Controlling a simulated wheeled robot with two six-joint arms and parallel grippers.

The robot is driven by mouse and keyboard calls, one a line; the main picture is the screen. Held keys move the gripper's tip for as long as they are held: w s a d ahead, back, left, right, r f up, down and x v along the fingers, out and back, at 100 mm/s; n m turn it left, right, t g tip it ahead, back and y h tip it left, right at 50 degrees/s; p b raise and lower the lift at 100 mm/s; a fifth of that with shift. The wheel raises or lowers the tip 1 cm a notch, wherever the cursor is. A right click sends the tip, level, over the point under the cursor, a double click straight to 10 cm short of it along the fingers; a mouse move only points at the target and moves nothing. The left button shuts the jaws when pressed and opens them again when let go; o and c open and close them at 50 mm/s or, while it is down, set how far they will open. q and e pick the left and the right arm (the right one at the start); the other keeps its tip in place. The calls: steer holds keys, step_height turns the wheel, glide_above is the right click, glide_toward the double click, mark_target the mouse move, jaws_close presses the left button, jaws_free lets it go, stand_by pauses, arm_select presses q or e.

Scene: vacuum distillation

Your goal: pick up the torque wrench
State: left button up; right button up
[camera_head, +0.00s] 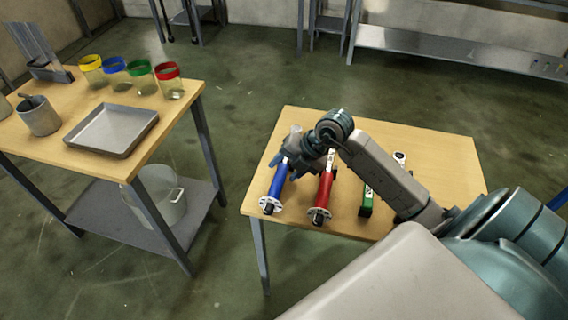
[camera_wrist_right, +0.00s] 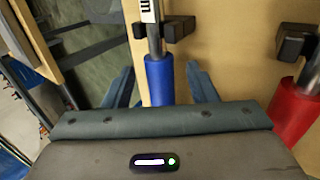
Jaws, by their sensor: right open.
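Three long-handled tools lie side by side on the right wooden table: a blue-handled one (camera_head: 276,186), a red-handled one (camera_head: 323,190) and a green-handled one (camera_head: 367,199). The blue and red ones have round ends at the near side; they look like torque wrenches, but I cannot tell which one the task names. My right gripper (camera_head: 285,163) is open over the blue-handled tool. In the right wrist view its blue fingers (camera_wrist_right: 160,88) stand apart on both sides of the blue handle (camera_wrist_right: 158,78). The far end of the blue tool is partly hidden by my wrist.
The red handle (camera_wrist_right: 295,108) lies close to the right of my gripper. Dark holders (camera_wrist_right: 180,27) support the tool shafts. The left table (camera_head: 187,97) carries a metal tray (camera_head: 111,129), a grey pot (camera_head: 39,117) and several colour-rimmed jars. My right arm covers part of the right table.

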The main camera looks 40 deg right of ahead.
steer(key=shift+w+a+f, duration=0.15)
steer(key=shift+w+f, duration=0.05)
steer(key=shift+f, duration=0.25)
steer(key=shift+c, duration=0.4)
jaws_close()
steer(key=shift+r, duration=0.1)
